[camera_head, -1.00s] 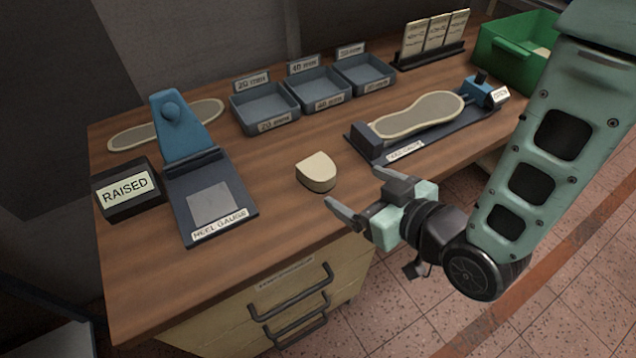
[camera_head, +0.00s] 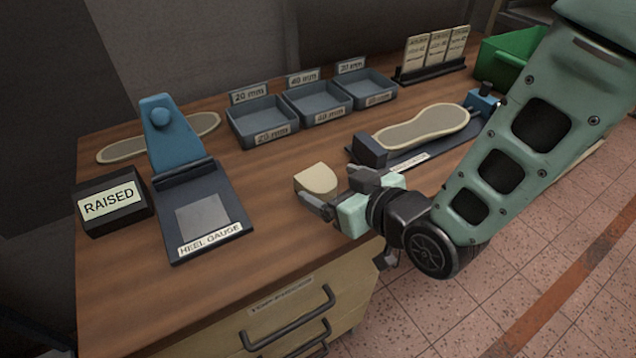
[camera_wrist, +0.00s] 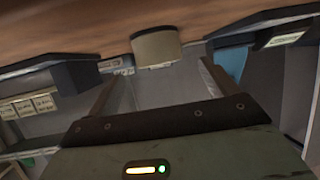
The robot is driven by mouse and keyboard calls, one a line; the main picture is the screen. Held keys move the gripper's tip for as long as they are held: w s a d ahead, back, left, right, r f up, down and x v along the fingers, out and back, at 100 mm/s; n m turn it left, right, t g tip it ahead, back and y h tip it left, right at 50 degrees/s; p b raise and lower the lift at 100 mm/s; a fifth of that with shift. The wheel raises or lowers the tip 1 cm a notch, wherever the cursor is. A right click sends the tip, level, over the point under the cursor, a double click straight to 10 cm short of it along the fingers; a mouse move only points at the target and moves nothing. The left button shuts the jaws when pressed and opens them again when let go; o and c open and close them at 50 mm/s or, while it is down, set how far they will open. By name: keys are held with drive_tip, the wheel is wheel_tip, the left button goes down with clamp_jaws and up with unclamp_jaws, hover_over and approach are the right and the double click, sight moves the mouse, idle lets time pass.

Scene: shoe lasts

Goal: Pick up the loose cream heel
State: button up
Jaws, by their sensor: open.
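The loose cream heel (camera_head: 316,180) lies on the wooden bench top near its front edge, between the heel gauge and the clamped sole. My gripper (camera_head: 338,194) is open and low at the bench's front edge, its fingers pointing toward the heel from the right. In the head view one fingertip overlaps the heel's near side; I cannot tell whether it touches. In the wrist view the heel (camera_wrist: 157,47) appears ahead, between and beyond the two open fingers (camera_wrist: 160,84). Nothing is held.
The heel gauge (camera_head: 235,236) and RAISED sign (camera_head: 110,203) stand at left. Three blue-grey trays (camera_head: 262,121) line the back. A fixture (camera_head: 368,150) holding a sole (camera_head: 425,127) sits right, beside my arm. A card rack (camera_head: 432,68) and green bin (camera_head: 500,62) are beyond. Bench around the heel is clear.

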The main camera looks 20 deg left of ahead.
sight(319, 178)
drive_tip(key=p+x, duration=0.1)
drive_tip(key=x, duration=0.4)
drive_tip(key=shift+f, duration=0.15)
drive_tip(key=c, duration=1.1)
drive_tip(key=shift+c, duration=0.2)
